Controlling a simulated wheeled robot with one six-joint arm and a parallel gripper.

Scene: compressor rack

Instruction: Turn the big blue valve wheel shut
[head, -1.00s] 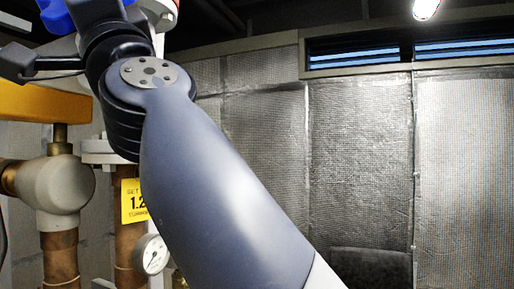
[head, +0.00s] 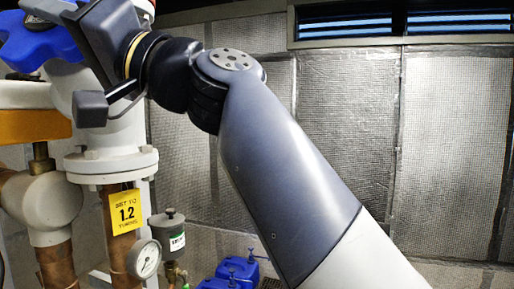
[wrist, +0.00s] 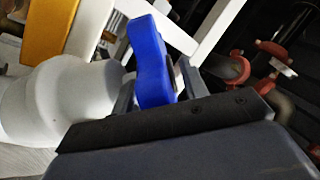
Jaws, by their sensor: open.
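The big blue valve wheel (head: 38,42) is at the upper left of the head view, on top of the thick white valve body (head: 118,130). My gripper (head: 68,58) is at the wheel, with its dark body just right of it. In the wrist view a blue part of the wheel (wrist: 148,60) stands between the two fingers of my gripper (wrist: 155,85). The jaws are open. I cannot tell whether a finger touches the blue part. Most of the wheel is outside the wrist view, and my gripper covers part of it in the head view.
A yellow tag (head: 124,211) and a round gauge (head: 143,259) are on the copper pipe below the valve. An orange-yellow part (head: 30,127) and white fitting (head: 45,205) are at left. Blue items (head: 235,272) stand low behind. The padded wall (head: 350,110) is at the back.

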